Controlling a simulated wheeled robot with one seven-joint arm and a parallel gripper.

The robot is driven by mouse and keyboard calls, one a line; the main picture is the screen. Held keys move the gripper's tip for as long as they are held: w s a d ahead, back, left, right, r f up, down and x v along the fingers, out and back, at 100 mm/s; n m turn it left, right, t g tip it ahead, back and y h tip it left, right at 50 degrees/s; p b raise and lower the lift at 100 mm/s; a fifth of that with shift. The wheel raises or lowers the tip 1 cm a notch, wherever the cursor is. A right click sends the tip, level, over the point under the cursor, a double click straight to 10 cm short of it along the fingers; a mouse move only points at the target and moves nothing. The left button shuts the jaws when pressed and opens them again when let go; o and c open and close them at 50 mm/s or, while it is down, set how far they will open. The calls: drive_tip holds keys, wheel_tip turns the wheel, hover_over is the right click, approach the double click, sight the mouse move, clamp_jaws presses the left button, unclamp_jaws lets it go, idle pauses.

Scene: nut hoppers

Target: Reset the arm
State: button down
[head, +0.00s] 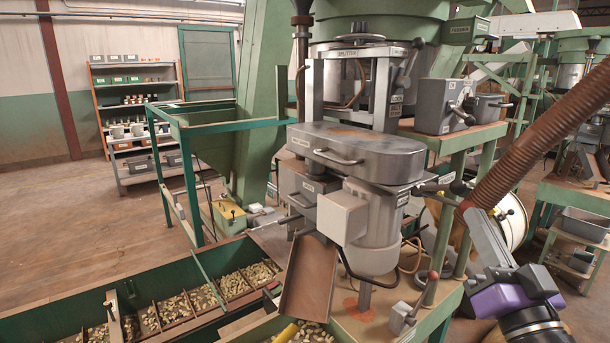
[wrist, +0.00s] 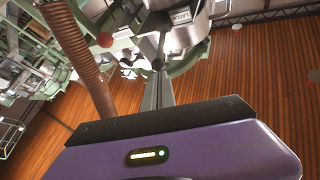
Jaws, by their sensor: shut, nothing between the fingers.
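My gripper (head: 474,216) is at the right of the head view, with its purple body below the grey fingers. The fingers are shut and point up and to the left, towards the grey nut machine (head: 372,222). In the wrist view the closed fingers (wrist: 158,78) rise from behind the purple housing. A dark round knob (wrist: 158,64) shows at their tips; I cannot tell whether they touch it. No held object is visible.
A ribbed brown hose (head: 545,130) passes close behind my gripper. A green-legged table (head: 455,155) carries grey boxes. A green trough (head: 170,300) with nuts in compartments lies at the lower left. Open wooden floor (head: 70,215) shows at the left, before a shelf (head: 135,112).

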drive_tip(key=s+a+f+g+h+p, duration=0.1)
drive_tip(key=s+f+g+h+p, duration=0.15)
drive_tip(key=s+f, duration=1.15)
drive_tip(key=s+a+f+n+g, duration=0.1)
drive_tip(key=s+f+g, duration=0.1)
drive_tip(key=s, duration=0.6)
drive_tip(key=s+a+f+n+g+y+p, duration=0.1)
drive_tip(key=s+a+f, duration=0.1)
drive_tip(key=s+f, duration=0.3)
drive_tip(key=s+a+f+n+g+p, duration=0.1)
drive_tip(key=s+f+g, duration=0.1)
drive_tip(key=s, duration=1)
drive_tip(key=shift+a+f+g+y, duration=0.35)
drive_tip(key=shift+a+f, duration=0.05)
drive_tip(key=shift+f, duration=0.25)
